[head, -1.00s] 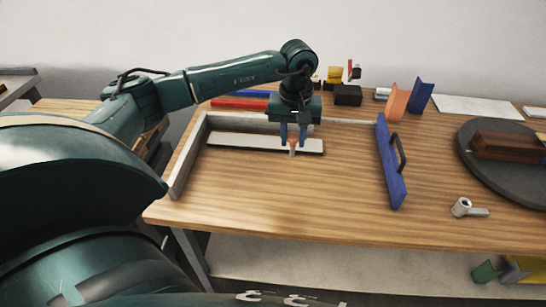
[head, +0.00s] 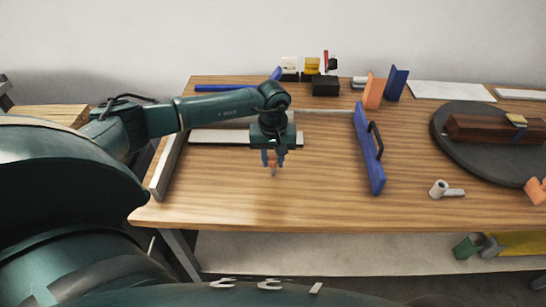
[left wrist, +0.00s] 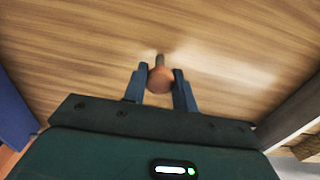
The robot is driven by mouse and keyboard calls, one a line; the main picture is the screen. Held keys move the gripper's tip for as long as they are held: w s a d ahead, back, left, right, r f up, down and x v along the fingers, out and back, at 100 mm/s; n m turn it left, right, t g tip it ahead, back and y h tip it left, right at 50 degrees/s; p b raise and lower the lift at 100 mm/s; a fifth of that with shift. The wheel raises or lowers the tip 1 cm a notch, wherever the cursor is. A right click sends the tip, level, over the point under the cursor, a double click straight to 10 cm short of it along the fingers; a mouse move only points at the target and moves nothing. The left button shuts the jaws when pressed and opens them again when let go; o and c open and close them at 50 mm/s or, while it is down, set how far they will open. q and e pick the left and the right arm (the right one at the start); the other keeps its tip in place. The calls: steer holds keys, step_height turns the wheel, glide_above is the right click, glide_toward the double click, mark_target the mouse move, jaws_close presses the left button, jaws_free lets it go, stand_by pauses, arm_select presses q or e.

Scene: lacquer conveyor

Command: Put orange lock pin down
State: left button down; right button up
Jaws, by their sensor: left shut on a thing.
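The orange lock pin (head: 273,169) hangs point down between the fingers of my left gripper (head: 273,160), over the bare wooden table in the head view. In the left wrist view, the blue fingers of my left gripper (left wrist: 160,85) are shut on the round orange head of the pin (left wrist: 160,79), and its grey shank points away toward the wood. I cannot tell whether the tip touches the table. My right gripper is not in view.
A pale strip (head: 218,137) lies behind the gripper, with a grey rail (head: 166,167) at left. A blue panel with a black handle (head: 367,150) stands at right. A grey fitting (head: 440,189) and a dark turntable (head: 455,165) lie farther right. The front middle of the table (head: 280,203) is clear.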

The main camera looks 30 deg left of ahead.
arm_select(q)
steer(key=c, duration=1.6)
jaws_free()
steer(key=shift+f, duration=0.2)
steer(key=o, duration=0.5)
steer(key=shift+r, duration=0.1)
